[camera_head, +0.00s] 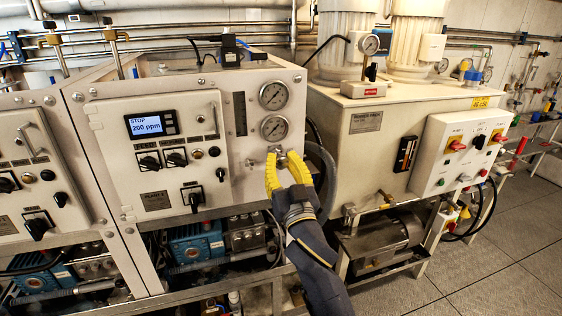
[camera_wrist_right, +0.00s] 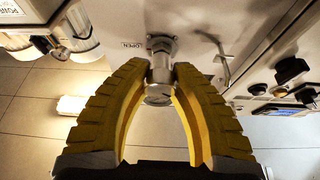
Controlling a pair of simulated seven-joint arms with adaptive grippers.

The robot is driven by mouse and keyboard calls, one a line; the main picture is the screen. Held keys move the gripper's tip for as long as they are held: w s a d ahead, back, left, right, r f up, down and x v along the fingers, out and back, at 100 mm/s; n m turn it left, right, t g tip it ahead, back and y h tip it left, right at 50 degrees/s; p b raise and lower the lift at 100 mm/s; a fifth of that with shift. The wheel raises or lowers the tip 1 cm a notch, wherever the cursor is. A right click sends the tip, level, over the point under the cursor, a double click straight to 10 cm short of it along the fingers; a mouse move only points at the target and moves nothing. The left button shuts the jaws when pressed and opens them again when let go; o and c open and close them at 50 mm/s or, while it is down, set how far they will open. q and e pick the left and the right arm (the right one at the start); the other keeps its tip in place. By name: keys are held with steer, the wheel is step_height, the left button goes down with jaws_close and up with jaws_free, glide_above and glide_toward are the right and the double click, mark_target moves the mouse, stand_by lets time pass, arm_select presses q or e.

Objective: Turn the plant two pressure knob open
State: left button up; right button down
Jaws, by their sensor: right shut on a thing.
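The plant two panel (camera_head: 165,150) stands at the centre left of the head view, with a display reading STOP 200 ppm. Its pressure knob (camera_wrist_right: 160,75) is a small metal knob on the panel face, beside an OPEN label (camera_wrist_right: 131,45) in the right wrist view. In the head view it sits below two round gauges and is mostly hidden by my fingers. My right gripper (camera_head: 281,158) has yellow ridged fingers closed around the knob; they also show on both sides of it in the wrist view (camera_wrist_right: 160,92). My left gripper is not in view.
Two pressure gauges (camera_head: 274,95) are just above the gripper. A cream tank unit (camera_head: 350,145) stands close on the right. The grey floor (camera_head: 500,250) at right is clear.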

steer(key=n+y, duration=0.1)
steer(key=n, duration=0.2)
steer(key=n+g+y, duration=0.1)
steer(key=n, duration=0.2)
steer(key=shift+r+y, duration=0.2)
steer(key=shift+y, duration=0.2)
steer(key=n+g+y, duration=0.1)
steer(key=n, duration=0.2)
steer(key=n+g+y, duration=0.1)
steer(key=n, duration=0.2)
steer(key=shift+s+n+g, duration=0.1)
steer(key=shift+n+g, duration=0.2)
steer(key=shift+n, duration=0.1)
steer(key=n+g, duration=0.1)
steer(key=n, duration=0.1)
steer(key=n+g, duration=0.1)
steer(key=n, duration=0.2)
steer(key=shift+y, duration=0.4)
steer(key=shift+a+f+n+g, duration=0.15)
steer(key=shift+n+g, duration=0.55)
steer(key=shift+n, duration=1)
steer(key=shift+s, duration=0.1)
steer(key=c, duration=1.4)
jaws_free()
steer(key=shift+a, duration=0.1)
steer(key=o, duration=0.4)
steer(key=shift+c, duration=0.2)
